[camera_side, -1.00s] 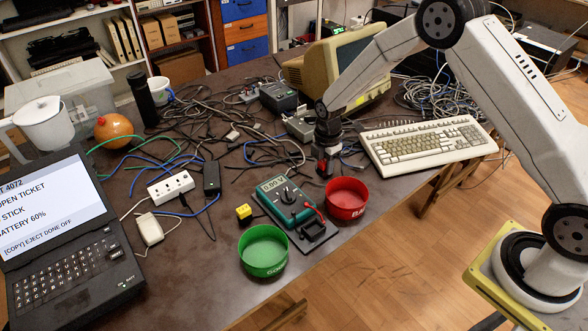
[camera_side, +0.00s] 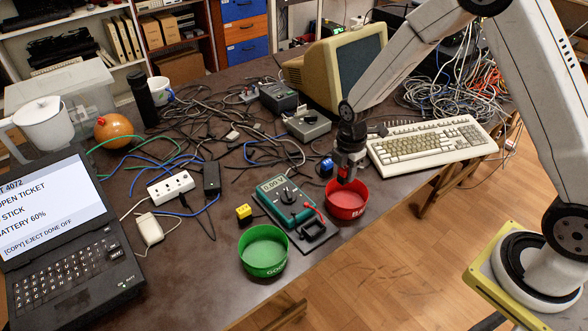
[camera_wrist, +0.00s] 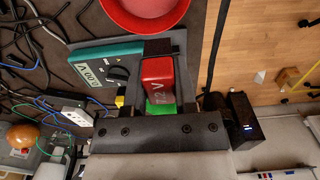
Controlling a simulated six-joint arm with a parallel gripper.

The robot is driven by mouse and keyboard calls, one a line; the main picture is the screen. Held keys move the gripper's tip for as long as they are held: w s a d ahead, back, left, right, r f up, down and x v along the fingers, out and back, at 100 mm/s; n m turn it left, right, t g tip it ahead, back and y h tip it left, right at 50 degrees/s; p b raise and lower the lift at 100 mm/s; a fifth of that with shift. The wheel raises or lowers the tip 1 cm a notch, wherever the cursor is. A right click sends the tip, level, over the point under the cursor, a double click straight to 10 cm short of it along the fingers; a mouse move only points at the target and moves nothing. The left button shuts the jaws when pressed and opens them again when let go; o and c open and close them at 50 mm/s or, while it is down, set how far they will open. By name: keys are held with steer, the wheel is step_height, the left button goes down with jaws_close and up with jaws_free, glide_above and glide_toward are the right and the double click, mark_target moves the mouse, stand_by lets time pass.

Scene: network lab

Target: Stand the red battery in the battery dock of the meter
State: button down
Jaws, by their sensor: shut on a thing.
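My gripper (camera_side: 345,172) is shut on the red battery (camera_side: 343,176), held above the red bowl's far rim in the side view. In the wrist view the battery (camera_wrist: 160,80) shows white lettering between my fingers (camera_wrist: 158,85). The green meter (camera_side: 284,199) lies on the table, left of my gripper, its display reading 0.00 V. A black tray-like part at its near right end, seemingly the battery dock (camera_side: 318,238), looks empty. The meter (camera_wrist: 95,62) is left of the battery in the wrist view.
A red bowl (camera_side: 347,205) stands just right of the meter, a green bowl (camera_side: 263,262) at its near left. A yellow block (camera_side: 243,212) is left of the meter, a blue block (camera_side: 326,167) just left of my gripper. A keyboard (camera_side: 425,145) and tangled cables lie farther back.

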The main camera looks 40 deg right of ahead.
stand_by(0.4)
steer(key=a+f, duration=0.4)
steer(key=a, duration=0.6)
steer(key=shift+s+a+f, duration=0.15)
steer(key=shift+s+f, duration=0.2)
steer(key=shift+s, duration=0.05)
steer(key=shift+f, duration=0.15)
steer(key=shift+f, duration=1.95)
steer(key=shift+f, duration=1.15)
steer(key=shift+c, duration=1.6)
jaws_free()
